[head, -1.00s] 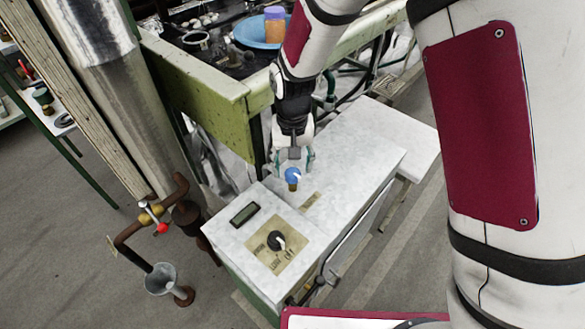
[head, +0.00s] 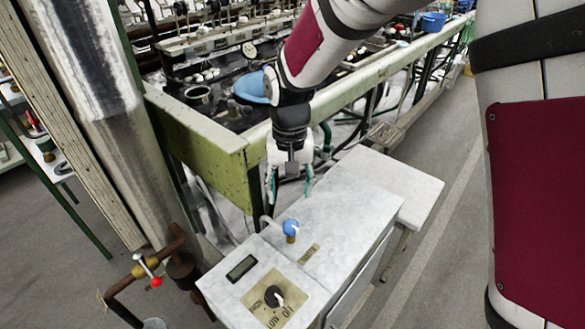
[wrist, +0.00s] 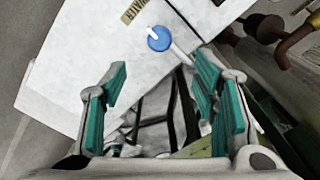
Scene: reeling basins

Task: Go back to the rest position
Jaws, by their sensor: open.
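My gripper (head: 289,181) is open and empty. It hangs above and behind the blue valve knob (head: 290,226) on the white cabinet (head: 345,215), with clear space between them. In the wrist view, the green-padded fingers of my gripper (wrist: 163,105) are spread wide, and the blue knob (wrist: 159,39) lies beyond them on the white top. Nothing is between the fingers.
A black dial (head: 273,296) and a small display (head: 241,268) are on the cabinet's front part. The green bench frame (head: 205,135) runs close behind my arm. Pipes with a red-handled valve (head: 155,282) stand at left. Grey floor is open at right.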

